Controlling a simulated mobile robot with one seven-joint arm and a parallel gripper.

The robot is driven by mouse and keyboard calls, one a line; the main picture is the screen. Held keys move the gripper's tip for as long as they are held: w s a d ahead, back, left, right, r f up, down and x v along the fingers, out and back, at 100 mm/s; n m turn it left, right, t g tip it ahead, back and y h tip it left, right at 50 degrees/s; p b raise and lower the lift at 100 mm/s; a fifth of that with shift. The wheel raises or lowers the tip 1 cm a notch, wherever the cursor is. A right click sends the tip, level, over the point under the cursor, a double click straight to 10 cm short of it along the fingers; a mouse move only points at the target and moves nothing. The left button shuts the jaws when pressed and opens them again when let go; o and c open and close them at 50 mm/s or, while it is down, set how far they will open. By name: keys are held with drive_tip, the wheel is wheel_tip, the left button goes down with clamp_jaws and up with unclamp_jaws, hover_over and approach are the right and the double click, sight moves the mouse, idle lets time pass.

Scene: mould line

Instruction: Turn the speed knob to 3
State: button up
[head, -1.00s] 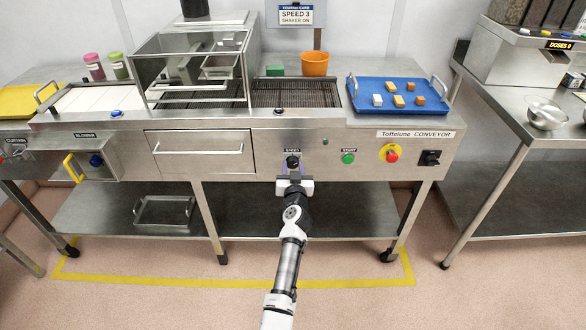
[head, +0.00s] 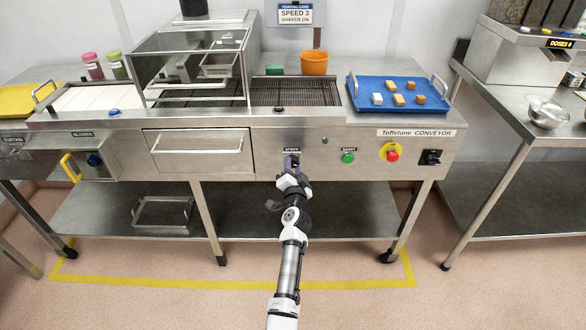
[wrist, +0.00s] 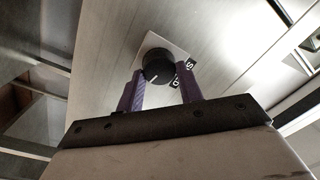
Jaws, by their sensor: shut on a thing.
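The speed knob is a black dial (wrist: 158,66) with a white pointer line, on a pale plate on the conveyor's steel front panel. In the head view it sits under the SPEED label (head: 292,151), mostly hidden by my gripper (head: 291,163). In the wrist view my gripper (wrist: 160,92) has its purple fingers on either side of the knob, shut on it. My wrist is rolled relative to the panel, so the label looks tilted. The dial's numbers are too small or hidden to read. A card (head: 296,14) above the conveyor reads SPEED 3, SHAKER ON.
Right of the knob are the green start button (head: 348,157), a red button on yellow (head: 393,155) and a black rotary switch (head: 431,157). A drawer (head: 198,154) is on the left. A blue tray (head: 385,108) with small blocks stands on top. The floor in front is clear.

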drive_tip(key=shift+m, duration=1.6)
drive_tip(key=o, duration=1)
drive_tip(key=shift+s, duration=0.1)
drive_tip(key=shift+s+d+f+p, duration=0.1)
drive_tip(key=shift+s+p, duration=0.85)
drive_tip(key=shift+s, duration=1.3)
drive_tip(key=shift+s+d+f+p, duration=0.15)
drive_tip(key=shift+s+p, duration=0.8)
drive_tip(key=shift+s, duration=1.35)
drive_tip(key=shift+s+a+f+p, duration=0.1)
drive_tip(key=shift+s+p, duration=0.85)
drive_tip(key=shift+s, duration=1.3)
